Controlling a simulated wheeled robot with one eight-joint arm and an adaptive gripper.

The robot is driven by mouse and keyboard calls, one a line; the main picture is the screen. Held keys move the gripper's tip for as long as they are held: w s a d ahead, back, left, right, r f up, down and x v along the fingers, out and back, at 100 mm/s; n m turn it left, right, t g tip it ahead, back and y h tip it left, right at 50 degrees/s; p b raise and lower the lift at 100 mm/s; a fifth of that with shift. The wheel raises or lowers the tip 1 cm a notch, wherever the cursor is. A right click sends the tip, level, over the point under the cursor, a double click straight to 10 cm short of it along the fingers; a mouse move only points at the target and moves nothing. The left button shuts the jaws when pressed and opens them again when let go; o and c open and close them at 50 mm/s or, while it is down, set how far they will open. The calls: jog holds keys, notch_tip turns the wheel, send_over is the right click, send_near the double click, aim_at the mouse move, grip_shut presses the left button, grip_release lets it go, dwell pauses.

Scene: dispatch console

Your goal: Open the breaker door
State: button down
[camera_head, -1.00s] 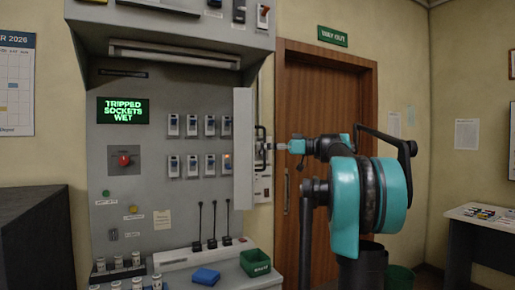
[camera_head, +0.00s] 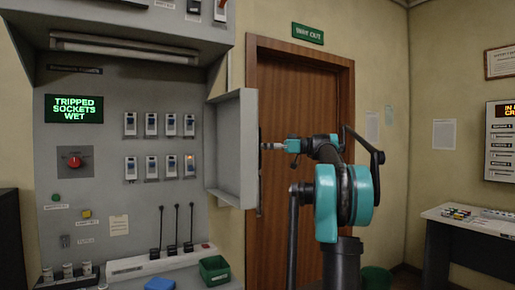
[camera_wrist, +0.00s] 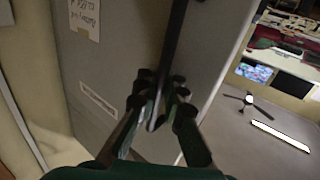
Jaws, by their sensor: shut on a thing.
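The grey breaker door (camera_head: 231,150) stands open at the right of the breaker panel (camera_head: 105,205), its inner face showing in the head view. The breaker switches (camera_head: 151,125) behind it are uncovered, in two rows. My gripper (camera_head: 262,146) is at the door's outer side, near its free edge. In the wrist view my gripper (camera_wrist: 160,105) is shut on the dark bar handle (camera_wrist: 177,38), which runs between the fingers on the grey outer door face (camera_wrist: 120,60). The fingertips are partly hidden in the head view.
A brown wooden door (camera_head: 305,100) is behind my arm. A desk (camera_head: 470,222) with coloured buttons stands at the right. A green bin (camera_head: 214,272) and a blue block (camera_head: 160,284) are on the console ledge.

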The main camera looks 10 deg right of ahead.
jog(key=shift+d, duration=0.25)
jog(key=c, duration=1.9)
grip_release()
jog(key=shift+d, duration=0.1)
jog(key=o, duration=0.3)
jog(key=v, duration=1.2)
